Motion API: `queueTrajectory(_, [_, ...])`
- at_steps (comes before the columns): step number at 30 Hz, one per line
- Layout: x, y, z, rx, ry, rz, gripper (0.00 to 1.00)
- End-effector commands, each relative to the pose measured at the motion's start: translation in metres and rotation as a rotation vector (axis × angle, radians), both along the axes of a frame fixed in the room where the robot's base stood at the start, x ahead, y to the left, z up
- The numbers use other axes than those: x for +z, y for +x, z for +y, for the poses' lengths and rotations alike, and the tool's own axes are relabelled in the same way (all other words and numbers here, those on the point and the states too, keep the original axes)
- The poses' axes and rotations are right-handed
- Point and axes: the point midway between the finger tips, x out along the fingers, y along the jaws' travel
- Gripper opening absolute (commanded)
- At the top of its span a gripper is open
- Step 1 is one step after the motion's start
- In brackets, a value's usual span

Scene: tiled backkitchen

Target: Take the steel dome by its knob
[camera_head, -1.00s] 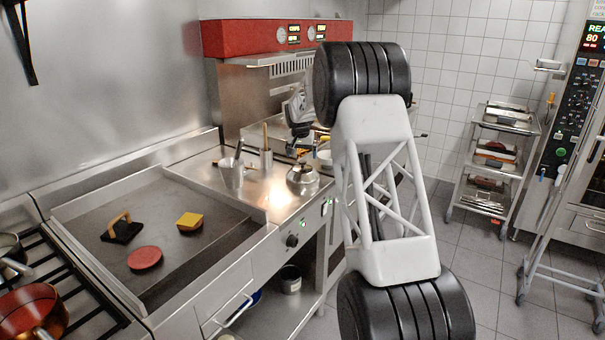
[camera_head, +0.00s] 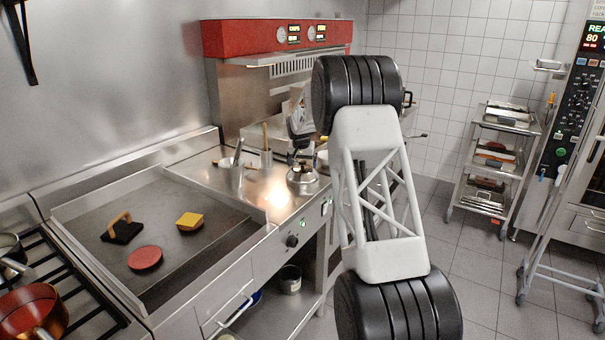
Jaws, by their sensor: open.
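The steel dome (camera_head: 301,184) stands on the steel counter (camera_head: 262,200) right of the griddle, in the head view. Its knob is on top, close under my gripper (camera_head: 301,155). My gripper points down over the dome, small and dark in the picture, with its jaws open. I cannot tell whether the fingers are around the knob or just above it. My own arm link hides what lies to the right of the dome.
A steel pot (camera_head: 233,178) and a container with a wooden handle (camera_head: 265,157) stand left of the dome. The griddle holds a red patty (camera_head: 145,258), a yellow sponge (camera_head: 190,221) and a black press (camera_head: 122,230). A rack (camera_head: 494,160) stands at the right.

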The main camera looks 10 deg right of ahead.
Motion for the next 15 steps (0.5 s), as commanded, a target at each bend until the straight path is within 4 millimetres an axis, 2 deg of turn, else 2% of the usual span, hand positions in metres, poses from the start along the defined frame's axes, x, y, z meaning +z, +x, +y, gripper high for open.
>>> queueTrajectory(15, [0.0002, -0.0001, 0.0001, 0.0, 0.0, 0.0, 1.0])
